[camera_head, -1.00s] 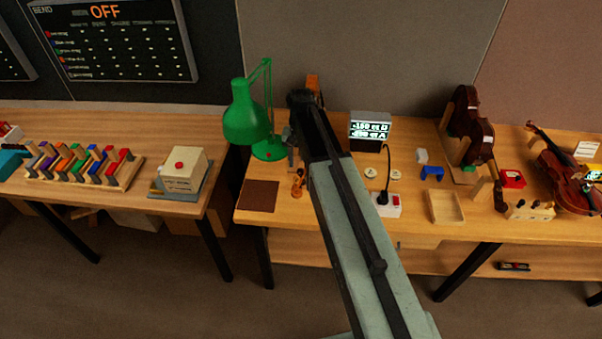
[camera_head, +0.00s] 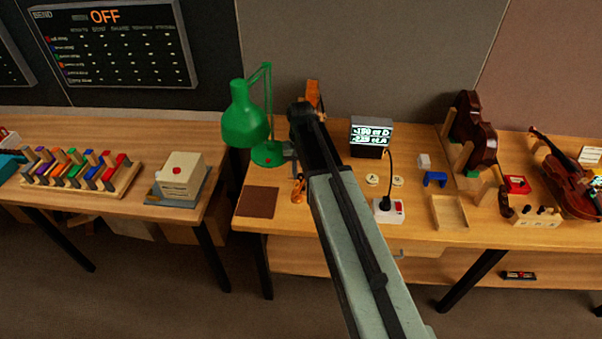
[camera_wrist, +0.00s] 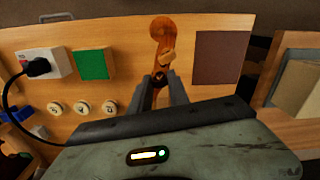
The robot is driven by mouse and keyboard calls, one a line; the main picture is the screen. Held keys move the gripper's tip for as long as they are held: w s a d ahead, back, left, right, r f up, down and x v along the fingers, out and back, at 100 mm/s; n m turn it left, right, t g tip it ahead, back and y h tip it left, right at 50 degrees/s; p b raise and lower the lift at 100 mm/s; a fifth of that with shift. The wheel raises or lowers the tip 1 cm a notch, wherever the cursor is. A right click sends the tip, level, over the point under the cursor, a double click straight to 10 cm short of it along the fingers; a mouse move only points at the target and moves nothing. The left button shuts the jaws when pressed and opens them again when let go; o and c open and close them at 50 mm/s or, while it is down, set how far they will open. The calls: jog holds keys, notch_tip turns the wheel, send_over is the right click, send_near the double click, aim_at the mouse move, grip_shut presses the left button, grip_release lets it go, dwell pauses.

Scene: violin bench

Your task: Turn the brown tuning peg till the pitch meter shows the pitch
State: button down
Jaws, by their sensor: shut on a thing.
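An orange-brown violin scroll and neck end (camera_wrist: 164,36) points away from my gripper in the wrist view. A small part of it shows beside my arm in the head view (camera_head: 298,190). My gripper (camera_wrist: 160,82) is shut at the pegbox, just below the scroll. The brown tuning peg is mostly hidden between the fingers, and its angle cannot be told. The pitch meter (camera_head: 371,136) is a dark box with a lit screen behind the bench's middle. It shows two lines with minus readings in ct, the upper ending in D; the digits are blurred.
A green lamp (camera_head: 246,122) stands close left of my arm. A brown mat (camera_head: 257,202) lies beside the scroll. A socket block with a black plug and cable (camera_head: 388,211), round discs (camera_head: 372,180) and an empty wooden tray (camera_head: 449,212) lie to the right.

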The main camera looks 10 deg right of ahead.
jog(key=n, duration=0.3)
jog(key=c, duration=1.2)
grip_release()
jog(key=shift+c, duration=0.2)
notch_tip(320, 180, up, 8)
jog(key=p, duration=0.8)
jog(key=shift+f, duration=0.1)
